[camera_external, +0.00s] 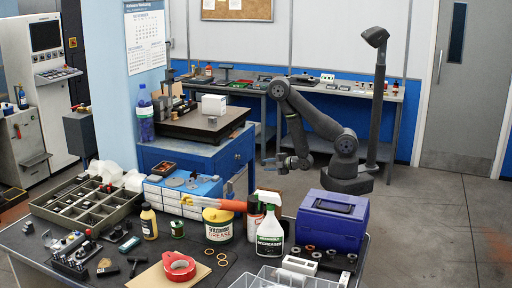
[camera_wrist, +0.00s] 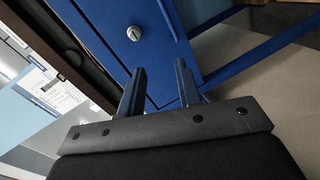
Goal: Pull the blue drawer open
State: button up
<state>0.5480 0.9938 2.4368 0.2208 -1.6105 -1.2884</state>
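The blue drawer cabinet (camera_external: 208,162) stands left of my arm under a dark work surface, and its drawer face (camera_external: 237,156) is toward the right. In the wrist view the blue drawer front (camera_wrist: 112,24) shows tilted, with a round silver lock (camera_wrist: 134,33) and a narrow raised strip (camera_wrist: 168,18) beside it. My gripper (camera_wrist: 159,76) has its two fingers apart, with nothing seen between them. It points at the lower part of the blue front; whether the fingers touch it I cannot tell. In the external view my gripper (camera_external: 272,160) is right of the cabinet.
A cluttered bench (camera_external: 60,262) fills the foreground, with a purple-blue box (camera_external: 332,228) and a spray bottle (camera_external: 270,233). A long back bench (camera_external: 345,92) holds small items behind my arm. The grey floor (camera_external: 440,215) to the right is clear.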

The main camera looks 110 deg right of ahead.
jog(key=shift+w+r+m+y, duration=0.9)
jog(key=shift+w+r+m, duration=0.7)
jog(key=shift+r+m, duration=3.05)
jog(key=shift+s+a+r+m+y, duration=0.5)
jog(key=shift+s+a+r+m, duration=0.75)
jog(key=shift+r, duration=1.8)
jog(key=shift+s+a+r+m+y, duration=0.45)
jog(key=shift+a+r+m, duration=0.45)
jog(key=shift+a+r, duration=1.45)
jog(key=d+r+m+t+h, duration=0.1)
jog(key=d+h, duration=0.3)
jog(key=d, duration=0.3)
jog(key=shift+r+m+t, duration=0.3)
jog(key=shift+r, duration=0.1)
